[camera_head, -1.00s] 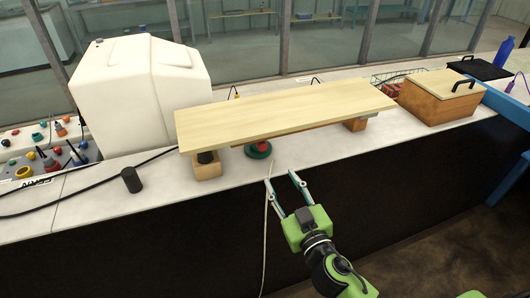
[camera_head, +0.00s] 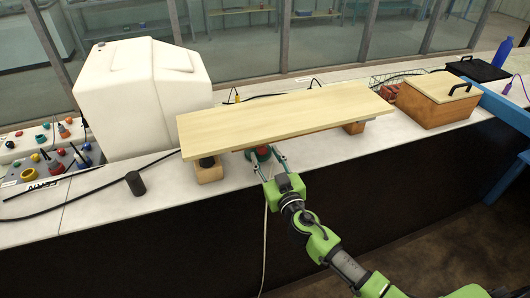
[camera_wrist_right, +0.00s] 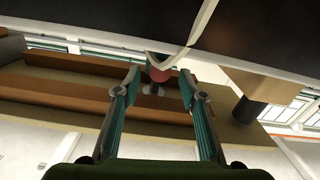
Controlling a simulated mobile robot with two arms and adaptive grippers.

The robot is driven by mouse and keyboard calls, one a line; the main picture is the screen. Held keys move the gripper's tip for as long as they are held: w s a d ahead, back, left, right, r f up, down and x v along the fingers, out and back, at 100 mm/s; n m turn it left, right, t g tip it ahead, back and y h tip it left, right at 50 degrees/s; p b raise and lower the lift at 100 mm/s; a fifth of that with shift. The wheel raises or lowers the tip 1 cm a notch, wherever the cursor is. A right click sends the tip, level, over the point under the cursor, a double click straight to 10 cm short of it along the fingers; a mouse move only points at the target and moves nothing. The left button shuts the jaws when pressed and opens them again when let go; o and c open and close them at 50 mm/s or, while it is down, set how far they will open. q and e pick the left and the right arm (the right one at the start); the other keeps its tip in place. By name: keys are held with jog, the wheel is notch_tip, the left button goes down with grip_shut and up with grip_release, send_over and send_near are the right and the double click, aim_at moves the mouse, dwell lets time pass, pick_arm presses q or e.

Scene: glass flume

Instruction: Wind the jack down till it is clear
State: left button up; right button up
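The jack (camera_head: 262,151), a small red and green piece, stands under the front edge of a long pale board (camera_head: 285,112). The board covers its top. In the right wrist view, the red part of the jack (camera_wrist_right: 158,74) shows between the fingertips, with a small grey piece below it. My right gripper (camera_head: 268,160) is at the jack, fingers spread one to each side. It is open, and I see a gap beside the red part; contact with the rest is unclear. My left gripper is not in view.
Wooden blocks (camera_head: 208,174) stand under the board's ends, with a black piece on the left one. A black cylinder (camera_head: 135,183), a white housing (camera_head: 140,95) and a lidded wooden box (camera_head: 437,101) stand on the counter. A pale cord hangs over its front edge near my gripper.

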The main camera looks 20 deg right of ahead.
jog(key=shift+w, duration=0.65)
grip_shut()
jog(key=shift+n, duration=0.4)
